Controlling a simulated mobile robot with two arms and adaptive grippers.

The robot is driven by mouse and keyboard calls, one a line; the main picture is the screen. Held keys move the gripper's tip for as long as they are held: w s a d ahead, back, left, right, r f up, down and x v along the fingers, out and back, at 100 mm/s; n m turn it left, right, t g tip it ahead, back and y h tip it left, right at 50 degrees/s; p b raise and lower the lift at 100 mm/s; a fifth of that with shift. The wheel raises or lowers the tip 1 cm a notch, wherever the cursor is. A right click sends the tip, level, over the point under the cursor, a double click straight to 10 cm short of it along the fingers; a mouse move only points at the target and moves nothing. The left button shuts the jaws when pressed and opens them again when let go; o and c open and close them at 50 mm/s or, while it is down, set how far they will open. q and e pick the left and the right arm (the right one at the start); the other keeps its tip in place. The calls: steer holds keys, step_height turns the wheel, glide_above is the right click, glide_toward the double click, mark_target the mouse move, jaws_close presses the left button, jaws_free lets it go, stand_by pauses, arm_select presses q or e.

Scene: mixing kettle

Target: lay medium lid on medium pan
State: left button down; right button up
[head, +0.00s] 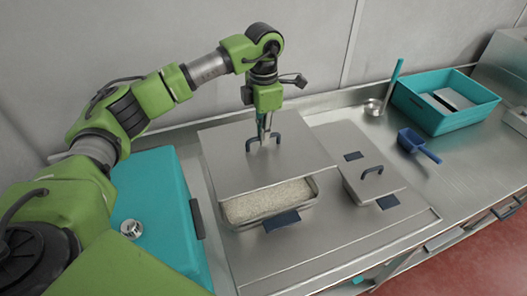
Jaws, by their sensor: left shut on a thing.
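My left gripper (264,130) is shut on the dark handle of a broad, flat steel lid (230,160), which I take for the medium lid. The lid is over the back part of a steel pan (309,207) filled with pale grains. The pan's front strip, with its grains and dark front grip, shows uncovered. The lid looks roughly level; I cannot tell whether it touches the pan's rim. The back of the pan is hidden under the lid. My right gripper is not in view.
A smaller steel pan with its own handled lid (352,171) stands to the right. A teal box (150,190) is at the left. A teal tray (440,115), a blue scoop (412,141) and a ladle (374,107) are at the back right. The front right counter is clear.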

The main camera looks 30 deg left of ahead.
mark_target(264, 149)
arm_select(q)
step_height(264, 149, down, 6)
steer(key=shift+f+b, duration=0.25)
steer(key=shift+b, duration=0.25)
steer(key=shift+f+b, duration=1.25)
steer(key=shift+f, duration=1.25)
steer(key=shift+f+b, duration=0.15)
steer(key=shift+b, duration=0.15)
steer(key=shift+f+b, duration=0.3)
steer(key=shift+b, duration=0.05)
steer(key=shift+f+b, duration=0.75)
steer(key=shift+f, duration=0.25)
steer(key=shift+f, duration=0.2)
